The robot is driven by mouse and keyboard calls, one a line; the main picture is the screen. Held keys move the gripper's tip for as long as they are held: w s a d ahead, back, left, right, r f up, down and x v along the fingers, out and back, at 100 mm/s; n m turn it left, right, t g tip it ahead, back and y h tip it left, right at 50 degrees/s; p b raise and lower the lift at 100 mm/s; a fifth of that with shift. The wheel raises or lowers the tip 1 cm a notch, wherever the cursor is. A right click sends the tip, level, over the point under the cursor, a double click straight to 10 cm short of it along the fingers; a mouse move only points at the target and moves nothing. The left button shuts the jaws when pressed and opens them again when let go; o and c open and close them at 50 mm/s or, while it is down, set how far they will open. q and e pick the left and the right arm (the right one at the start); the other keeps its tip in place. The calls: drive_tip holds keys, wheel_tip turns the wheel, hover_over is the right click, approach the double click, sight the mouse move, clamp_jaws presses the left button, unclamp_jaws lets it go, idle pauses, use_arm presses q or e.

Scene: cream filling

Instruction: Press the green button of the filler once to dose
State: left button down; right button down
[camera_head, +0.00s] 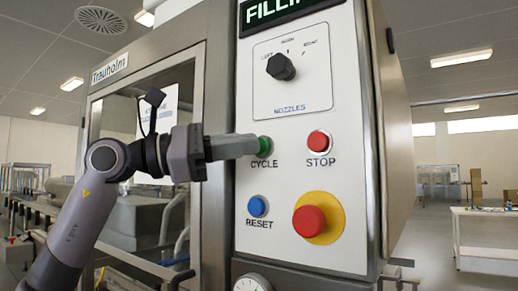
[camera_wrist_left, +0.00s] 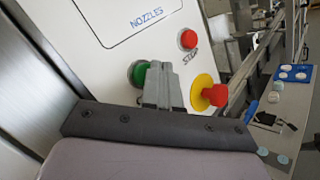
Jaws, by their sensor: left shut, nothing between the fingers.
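The filler's control panel (camera_head: 283,185) is a white upright plate. The green button (camera_head: 265,146), labelled CYCLE, sits on its left side. My left gripper (camera_head: 257,144) is shut and empty, with its fingertips at the green button and partly covering it. In the left wrist view the green button (camera_wrist_left: 138,74) shows just left of the gripper fingers (camera_wrist_left: 163,75). I cannot tell whether the fingertips touch the button or whether it is pressed in. My right gripper is not in view.
A red STOP button (camera_head: 318,142) is right of the green one. A blue RESET button (camera_head: 257,206) and a red emergency knob (camera_head: 310,221) on a yellow disc lie below. A black nozzle selector (camera_head: 281,67) is above. A white table (camera_head: 485,225) stands far right.

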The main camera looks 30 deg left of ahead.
use_arm(q)
drive_tip(key=shift+s, duration=0.3)
drive_tip(key=shift+s+a+b, duration=0.15)
drive_tip(key=shift+s+b, duration=0.25)
drive_tip(key=shift+s, duration=0.85)
drive_tip(key=shift+s+a+b, duration=0.1)
drive_tip(key=shift+s+b, duration=0.3)
drive_tip(key=shift+s, duration=0.85)
